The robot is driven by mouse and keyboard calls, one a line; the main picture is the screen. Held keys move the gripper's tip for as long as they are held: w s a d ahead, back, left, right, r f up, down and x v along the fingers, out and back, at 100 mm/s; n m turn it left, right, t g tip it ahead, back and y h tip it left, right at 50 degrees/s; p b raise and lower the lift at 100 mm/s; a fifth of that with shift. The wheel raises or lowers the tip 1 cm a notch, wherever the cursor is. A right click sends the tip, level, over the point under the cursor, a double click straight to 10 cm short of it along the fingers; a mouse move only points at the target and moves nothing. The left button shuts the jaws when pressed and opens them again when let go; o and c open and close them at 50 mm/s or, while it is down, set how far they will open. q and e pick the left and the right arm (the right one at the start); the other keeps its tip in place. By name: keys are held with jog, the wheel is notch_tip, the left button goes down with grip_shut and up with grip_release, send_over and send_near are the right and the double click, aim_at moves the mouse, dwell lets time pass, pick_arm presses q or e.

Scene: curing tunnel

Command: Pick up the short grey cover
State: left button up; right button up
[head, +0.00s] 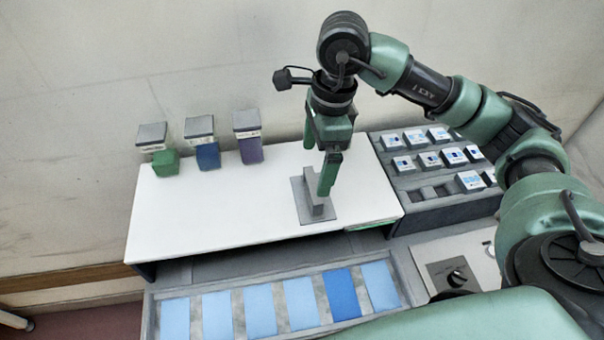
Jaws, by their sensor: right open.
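A short grey block-like piece (316,207), which looks like the cover, stands on a flat grey plate (303,202) on the white table (215,213). My right gripper (327,178) points down at the piece from above, with its green fingers open. Part of the piece is hidden behind the fingers. My left gripper is not in view.
Green (166,163), blue (208,155) and purple (250,150) blocks with grey-topped holders stand at the back left. A grey rack (440,208) of small white boxes is at the right. Blue panels (260,311) lie in front, beside a knob panel (458,277). The table's left half is clear.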

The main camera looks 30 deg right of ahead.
aim_at(313, 184)
jog(key=shift+f, duration=0.4)
jog(key=shift+s+f+p, duration=0.15)
jog(key=shift+f+p, duration=0.15)
jog(key=shift+f, duration=0.1)
jog(key=shift+s+a+f+p, duration=0.1)
jog(key=shift+s+f+p, duration=0.1)
jog(key=shift+f+p, duration=0.15)
jog(key=f, duration=0.1)
jog(key=f+p, duration=0.1)
jog(key=f, duration=0.1)
jog(key=f+p, duration=0.1)
jog(key=shift+w+a+f, duration=0.25)
jog(key=shift+f, duration=0.25)
jog(key=c, duration=1.1)
jog(key=shift+r, duration=0.15)
